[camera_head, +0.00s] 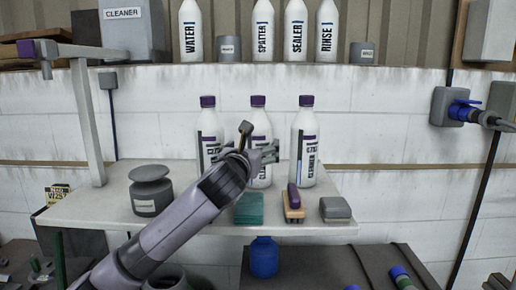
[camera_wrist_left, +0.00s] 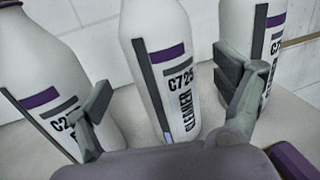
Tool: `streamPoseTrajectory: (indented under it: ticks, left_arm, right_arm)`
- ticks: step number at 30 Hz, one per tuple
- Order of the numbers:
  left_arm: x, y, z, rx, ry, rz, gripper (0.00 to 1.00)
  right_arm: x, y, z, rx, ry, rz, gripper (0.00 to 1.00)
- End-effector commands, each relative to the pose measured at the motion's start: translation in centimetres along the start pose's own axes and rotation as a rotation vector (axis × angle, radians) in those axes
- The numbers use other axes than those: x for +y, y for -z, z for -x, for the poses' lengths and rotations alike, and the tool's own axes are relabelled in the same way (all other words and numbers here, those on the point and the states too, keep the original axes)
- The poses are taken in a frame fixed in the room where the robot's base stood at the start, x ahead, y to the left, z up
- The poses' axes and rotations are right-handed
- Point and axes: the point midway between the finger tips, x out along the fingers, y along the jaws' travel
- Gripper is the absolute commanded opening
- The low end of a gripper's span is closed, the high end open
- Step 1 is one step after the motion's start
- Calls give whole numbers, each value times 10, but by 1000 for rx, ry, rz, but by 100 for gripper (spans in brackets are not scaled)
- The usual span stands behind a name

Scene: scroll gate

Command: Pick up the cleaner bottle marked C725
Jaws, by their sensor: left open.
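Three white cleaner bottles with purple caps stand upright in a row on the shelf table. The middle bottle (camera_head: 259,117) reads C725 CLEANER in the left wrist view (camera_wrist_left: 165,75). My left gripper (camera_head: 256,146) is in front of it and partly hides it. Its fingers are open, one to each side of the middle bottle in the left wrist view; I cannot tell whether they touch it. The left bottle (camera_head: 207,117) and the right bottle (camera_head: 305,122) stand close on either side, their codes partly hidden or too small to read. My right gripper is not in view.
A teal sponge (camera_head: 249,208), a brush (camera_head: 293,204) and a grey block (camera_head: 335,209) lie along the front edge. A dark round jar (camera_head: 149,190) stands left, near a grey post (camera_head: 87,120). More white bottles (camera_head: 264,31) stand on the ledge above.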

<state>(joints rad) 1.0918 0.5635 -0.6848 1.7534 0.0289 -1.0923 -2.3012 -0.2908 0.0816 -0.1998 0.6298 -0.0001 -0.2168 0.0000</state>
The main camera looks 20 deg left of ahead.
Motion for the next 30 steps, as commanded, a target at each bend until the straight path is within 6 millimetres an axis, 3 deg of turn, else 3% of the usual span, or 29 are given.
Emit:
streamPoseTrajectory:
  ticks: [5, 14, 23, 30]
  left_arm:
    - [-1, -2, -14, 2, 0, 3, 89]
    - [-2, -2, -50, 1, 0, 2, 89]
    - [-2, -1, -53, -1, 1, 1, 89]
    - [-2, -1, -53, -1, 1, 1, 73]
  right_arm:
    - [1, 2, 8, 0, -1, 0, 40]
    - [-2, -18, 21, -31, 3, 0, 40]
    - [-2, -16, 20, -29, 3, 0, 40]
    - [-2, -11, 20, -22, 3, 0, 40]
